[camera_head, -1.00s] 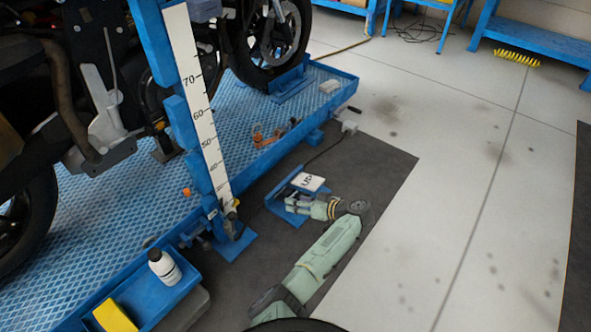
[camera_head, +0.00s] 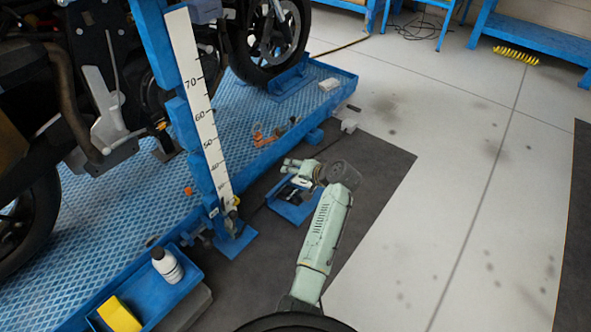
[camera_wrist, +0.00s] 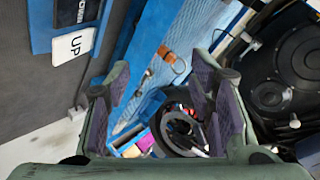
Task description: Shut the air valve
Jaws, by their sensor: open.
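A small brass-coloured fitting (camera_head: 234,203) sits low on the blue post beside the scale; it may be the air valve, but it is too small to tell its handle position. My gripper (camera_head: 298,170) is to the right of the post, over the blue pedal box, with a clear gap to the fitting. In the wrist view my gripper (camera_wrist: 158,68) is open and empty, its two dark pads wide apart. I cannot make out the valve for certain in the wrist view.
The blue lift platform (camera_head: 110,205) carries a motorcycle. The blue post (camera_head: 178,95) stands at its edge. A blue tray (camera_head: 185,285) holds a white bottle (camera_head: 167,265) and a yellow block (camera_head: 118,314). Floor at right is clear.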

